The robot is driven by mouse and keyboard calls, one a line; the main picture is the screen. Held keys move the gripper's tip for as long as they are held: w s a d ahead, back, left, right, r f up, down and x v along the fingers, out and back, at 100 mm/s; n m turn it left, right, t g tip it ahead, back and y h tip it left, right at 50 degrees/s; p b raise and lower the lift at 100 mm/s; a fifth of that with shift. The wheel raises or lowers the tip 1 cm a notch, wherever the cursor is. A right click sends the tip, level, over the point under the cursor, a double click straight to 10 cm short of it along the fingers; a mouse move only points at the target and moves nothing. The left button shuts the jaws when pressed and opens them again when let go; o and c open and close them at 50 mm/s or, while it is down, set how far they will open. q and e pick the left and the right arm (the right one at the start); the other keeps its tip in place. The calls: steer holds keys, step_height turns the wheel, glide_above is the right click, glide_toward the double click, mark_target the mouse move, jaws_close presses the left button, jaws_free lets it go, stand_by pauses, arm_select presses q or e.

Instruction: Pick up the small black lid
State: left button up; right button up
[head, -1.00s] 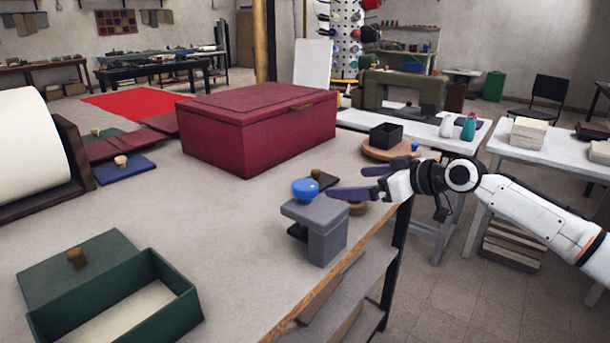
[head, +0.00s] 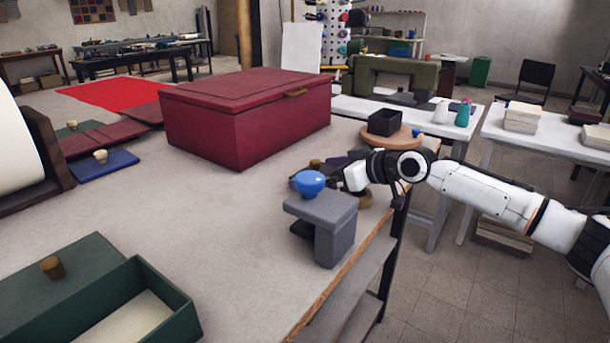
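The small black lid (head: 330,162) shows only as a dark patch with a brown knob (head: 316,163), on the table behind the blue-topped clamp. My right gripper (head: 338,172) is low over the table right at the lid, coming from the right. Its fingers are partly hidden behind the blue knob, and I cannot tell whether they touch the lid or how far apart they are. A small open black box (head: 385,122) stands on a round wooden board (head: 372,140) behind my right arm. My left gripper is not in view.
The grey clamp (head: 325,215) with its blue knob (head: 309,183) stands at the table edge, close in front of my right gripper. A large red box (head: 240,120) is behind to the left. A green box (head: 165,305) sits front left. The table between them is clear.

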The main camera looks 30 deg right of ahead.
steer(key=shift+s+r, duration=0.15)
steer(key=shift+s, duration=0.05)
steer(key=shift+c, duration=0.9)
steer(key=c, duration=0.7)
